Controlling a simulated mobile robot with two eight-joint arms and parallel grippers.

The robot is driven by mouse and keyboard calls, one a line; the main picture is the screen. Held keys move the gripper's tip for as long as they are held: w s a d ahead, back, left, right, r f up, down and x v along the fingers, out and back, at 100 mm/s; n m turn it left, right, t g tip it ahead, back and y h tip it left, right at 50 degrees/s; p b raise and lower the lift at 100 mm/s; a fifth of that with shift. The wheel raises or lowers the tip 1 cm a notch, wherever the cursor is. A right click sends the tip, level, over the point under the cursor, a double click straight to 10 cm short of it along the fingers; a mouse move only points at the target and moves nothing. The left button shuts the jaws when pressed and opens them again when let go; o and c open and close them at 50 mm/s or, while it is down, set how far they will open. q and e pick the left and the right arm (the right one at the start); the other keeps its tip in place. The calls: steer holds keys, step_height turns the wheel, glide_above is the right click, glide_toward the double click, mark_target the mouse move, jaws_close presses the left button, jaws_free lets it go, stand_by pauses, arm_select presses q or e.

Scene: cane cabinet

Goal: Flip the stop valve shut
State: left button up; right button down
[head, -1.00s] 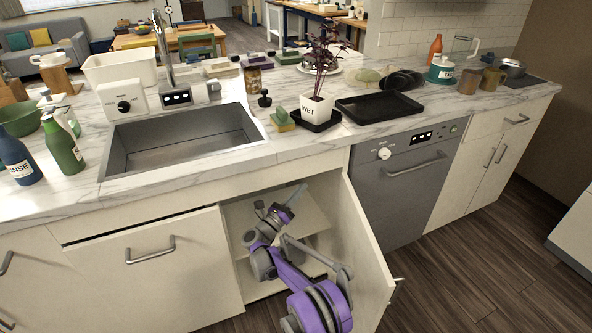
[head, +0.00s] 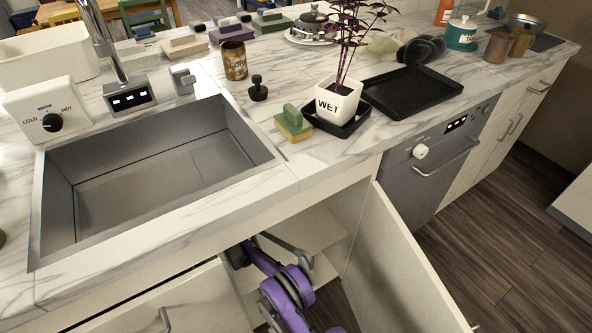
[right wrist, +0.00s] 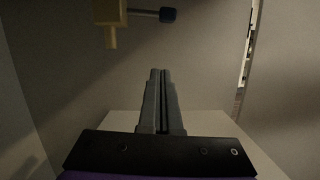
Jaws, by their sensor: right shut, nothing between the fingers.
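The stop valve (right wrist: 110,14) shows at the top left of the right wrist view, with a brass-yellow body and a short outlet pointing down. The top of the valve is cut off by the frame. My right gripper (right wrist: 159,74) is shut and empty, its fingers apart from the valve and below the lever in the picture. In the head view my right arm reaches into the open cabinet under the sink, and the counter hides the gripper and valve. My left gripper is not in view.
The open cabinet door (head: 393,265) stands to the right of my arm. The counter edge and sink (head: 150,180) lie above it. Inside, a pale shelf (right wrist: 205,122) lies below the gripper, and a wall strip (right wrist: 247,50) runs down the right.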

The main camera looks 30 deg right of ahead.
steer(key=d+r+p, duration=0.4)
steer(key=d+r, duration=0.2)
steer(key=d, duration=0.3)
steer(key=shift+d+r, duration=0.25)
steer(key=shift+d, duration=0.1)
